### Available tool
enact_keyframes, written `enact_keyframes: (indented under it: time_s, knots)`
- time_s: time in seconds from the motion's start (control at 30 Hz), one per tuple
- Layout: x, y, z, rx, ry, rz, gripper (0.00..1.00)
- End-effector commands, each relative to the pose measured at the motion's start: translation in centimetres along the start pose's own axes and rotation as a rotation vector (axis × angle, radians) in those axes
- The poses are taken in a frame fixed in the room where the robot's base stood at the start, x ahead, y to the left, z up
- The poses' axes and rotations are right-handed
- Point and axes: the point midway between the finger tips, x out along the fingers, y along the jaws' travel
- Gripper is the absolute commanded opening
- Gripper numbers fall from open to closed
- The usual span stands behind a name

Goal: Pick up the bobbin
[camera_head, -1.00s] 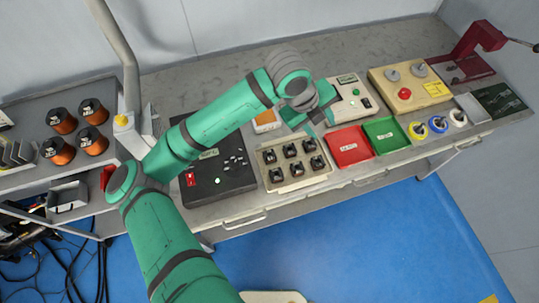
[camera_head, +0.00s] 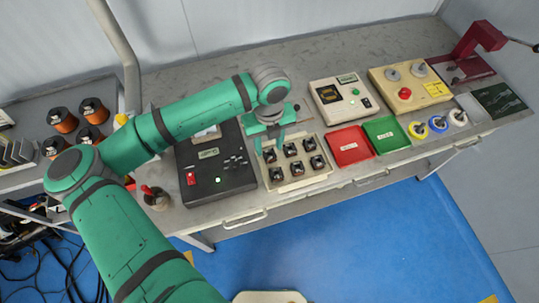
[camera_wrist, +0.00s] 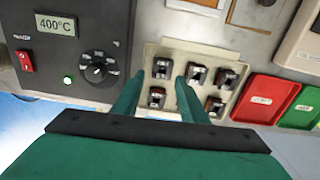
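Several small dark bobbins with copper-brown parts sit in rows in a beige tray (camera_head: 284,184), which also shows in the wrist view (camera_wrist: 180,48). My gripper (camera_head: 270,140) is over the tray's back left part. In the wrist view my gripper (camera_wrist: 159,80) has its two green fingers apart, with nothing held. A back-row bobbin (camera_wrist: 161,68) and a front-row bobbin (camera_wrist: 156,97) appear between the fingers. Another bobbin (camera_wrist: 196,75) lies right of the right finger. The fingers hide part of the tray, and their height above it is unclear.
A black 400°C unit (camera_head: 215,185) stands left of the tray. A red bin (camera_head: 350,146) and green bin (camera_head: 386,134) stand to the right. A beige meter box (camera_head: 340,98) is behind them. Copper wire spools (camera_head: 62,120) stand on the left shelf.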

Motion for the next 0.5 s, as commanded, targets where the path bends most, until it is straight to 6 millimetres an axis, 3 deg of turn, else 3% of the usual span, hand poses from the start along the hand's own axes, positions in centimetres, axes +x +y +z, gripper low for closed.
enact_keyframes:
  time_s: [0.3, 0.5]
  knots:
    - [4.0, -0.3, 0.2, -0.001, 0.003, -0.002, 0.39]
    - [5.1, -0.3, 0.3, -0.002, 0.001, -0.002, 0.39]
